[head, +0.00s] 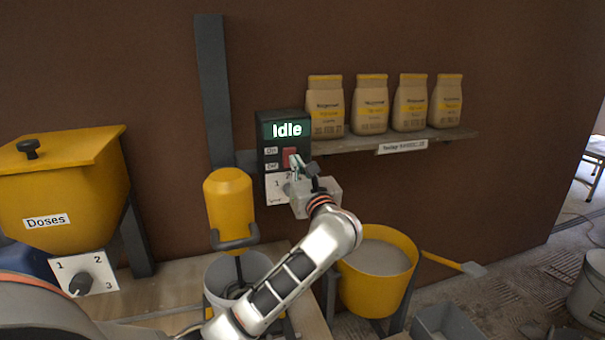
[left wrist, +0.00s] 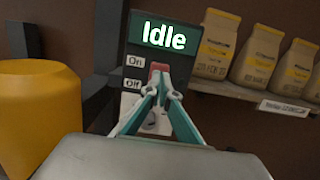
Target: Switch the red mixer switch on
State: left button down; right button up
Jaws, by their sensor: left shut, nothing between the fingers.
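The red mixer switch (head: 289,156) is on the dark control box (head: 267,150), beside labels "On" and "Off". The display (head: 286,130) above it reads "Idle". My left gripper (head: 295,163) is shut and empty, with its tips in front of the switch. In the left wrist view the shut fingertips (left wrist: 160,78) overlap the red switch (left wrist: 159,67), and only its upper part shows. I cannot tell whether the tips touch it. The yellow mixer (head: 229,200) stands left of the box, over a bucket (head: 225,272). My right gripper is not in view.
A shelf (head: 350,146) with several paper bags (head: 370,105) is right of the box. A yellow hopper (head: 70,185) with a dose knob (head: 79,286) is at left. A yellow tub (head: 375,280) of pale material stands below the shelf at right.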

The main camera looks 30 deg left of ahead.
pick_arm(q)
jog(key=shift+x, duration=1.35)
